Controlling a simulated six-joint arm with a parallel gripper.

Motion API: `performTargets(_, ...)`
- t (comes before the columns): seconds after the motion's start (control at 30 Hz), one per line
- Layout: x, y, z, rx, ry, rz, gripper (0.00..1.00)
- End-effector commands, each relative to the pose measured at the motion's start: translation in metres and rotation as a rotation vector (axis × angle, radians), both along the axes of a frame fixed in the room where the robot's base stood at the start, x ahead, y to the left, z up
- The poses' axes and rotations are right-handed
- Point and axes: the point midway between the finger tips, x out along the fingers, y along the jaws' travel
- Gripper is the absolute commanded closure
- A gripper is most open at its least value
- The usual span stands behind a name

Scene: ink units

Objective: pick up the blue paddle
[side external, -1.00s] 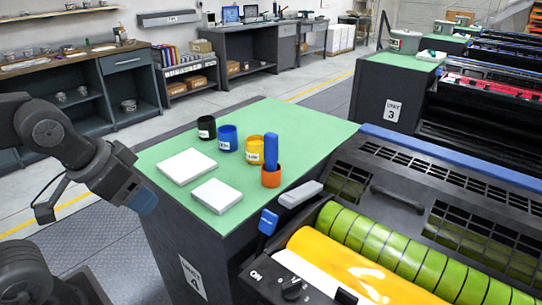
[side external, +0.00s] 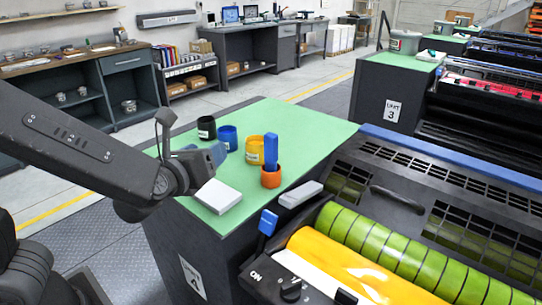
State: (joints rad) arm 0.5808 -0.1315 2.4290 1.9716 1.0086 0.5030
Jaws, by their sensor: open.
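A blue paddle (side external: 271,148) stands upright with its lower end inside an orange cup (side external: 271,178) on the green-topped cabinet (side external: 310,130). Its lower part is hidden by the cup. My gripper (side external: 216,154) is open and holds nothing that I can see. It is over the left part of the green top, to the left of the paddle and apart from it.
Black (side external: 206,127), blue (side external: 228,137) and yellow (side external: 254,149) cups stand close behind and left of the orange cup. A white block (side external: 218,196) lies in front. The press (side external: 350,240) with a small blue lever (side external: 267,222) borders the right. The far green top is clear.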

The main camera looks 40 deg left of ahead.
Motion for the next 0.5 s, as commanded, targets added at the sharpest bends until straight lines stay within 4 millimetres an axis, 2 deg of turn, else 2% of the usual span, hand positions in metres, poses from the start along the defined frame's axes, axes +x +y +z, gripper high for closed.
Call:
performTargets(0.03, 0.006, -0.016, 0.001, 0.08, -0.008, -0.076, 0.4)
performTargets(0.1, 0.013, -0.034, 0.004, 0.169, -0.026, -0.16, 0.4)
performTargets(0.2, 0.018, -0.05, 0.005, 0.248, -0.045, -0.235, 0.4)
performTargets(0.37, 0.03, -0.057, 0.006, 0.284, -0.055, -0.267, 0.4)
performTargets(0.5, 0.057, -0.054, 0.006, 0.282, -0.052, -0.263, 0.4)
